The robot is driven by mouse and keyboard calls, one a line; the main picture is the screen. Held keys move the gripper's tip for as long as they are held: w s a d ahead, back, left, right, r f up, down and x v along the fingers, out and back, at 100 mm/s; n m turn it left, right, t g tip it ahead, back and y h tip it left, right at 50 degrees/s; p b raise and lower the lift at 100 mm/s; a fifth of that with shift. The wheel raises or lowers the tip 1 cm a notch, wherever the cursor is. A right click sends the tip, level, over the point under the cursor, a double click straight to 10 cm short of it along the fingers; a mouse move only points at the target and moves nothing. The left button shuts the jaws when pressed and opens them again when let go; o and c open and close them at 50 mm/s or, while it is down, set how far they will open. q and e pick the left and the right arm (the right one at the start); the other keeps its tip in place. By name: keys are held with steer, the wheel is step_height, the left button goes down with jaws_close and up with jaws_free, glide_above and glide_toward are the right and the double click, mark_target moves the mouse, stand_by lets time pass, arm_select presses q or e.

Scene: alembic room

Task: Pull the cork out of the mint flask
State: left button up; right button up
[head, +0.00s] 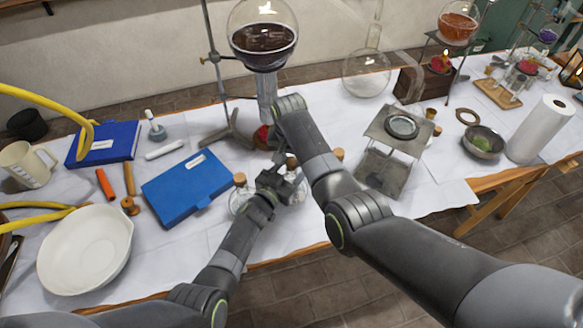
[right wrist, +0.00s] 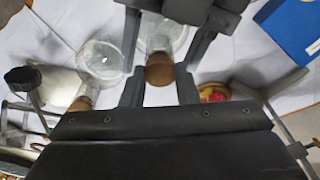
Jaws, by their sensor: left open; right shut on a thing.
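My right gripper (right wrist: 160,88) is shut on a brown cork (right wrist: 159,70) in the right wrist view. A clear, pale round flask (right wrist: 163,34) shows right beyond this cork. I cannot tell whether the cork still sits in its neck, and no mint tint is clear. In the head view my right gripper is mostly hidden by my right arm. My left gripper (head: 279,184) is open, low beside a clear flask (head: 299,193), between it and another corked flask (head: 239,201) to the left. I cannot tell whether its fingers surround the glass.
Another clear flask (right wrist: 100,60) stands close by in the right wrist view. A blue box (head: 187,184) lies left of the flasks, and a metal stand (head: 384,172) stands to the right. A large dark-filled flask (head: 262,38) hangs above behind them. The table's front edge is close.

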mark_target(291, 161)
arm_select(q)
steer(key=shift+c, duration=0.4)
jaws_close()
arm_select(e)
steer(key=shift+o, duration=1)
jaws_close()
steer(key=shift+r, duration=0.3)
steer(key=shift+r, duration=1.9)
steer(key=shift+r, duration=0.1)
